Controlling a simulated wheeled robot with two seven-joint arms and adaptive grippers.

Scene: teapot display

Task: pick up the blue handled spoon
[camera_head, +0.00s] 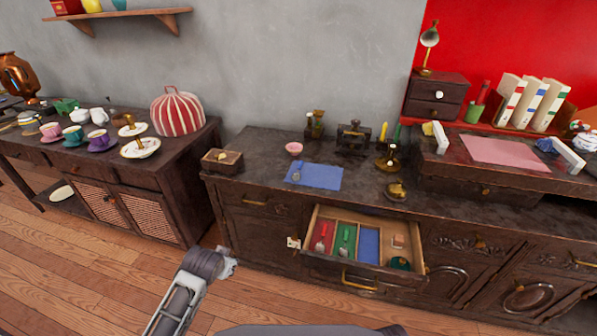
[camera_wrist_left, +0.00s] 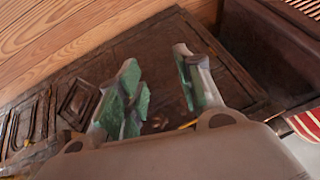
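A small spoon-like item (camera_head: 297,173), too small for me to be sure of its handle colour, lies at the left edge of the blue mat (camera_head: 322,178) on the middle cabinet's top. My left gripper (camera_head: 229,263) is low in front of that cabinet, left of the open drawer and well apart from the mat. In the left wrist view its green-padded fingers (camera_wrist_left: 157,65) are spread with nothing between them. My right gripper is not in view.
The open drawer (camera_head: 357,279) juts out with red, green and blue compartments; red-handled and green-handled items lie in the first two, and the blue one looks empty. A wooden box (camera_head: 222,161) and pink bowl (camera_head: 294,148) stand near the mat.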

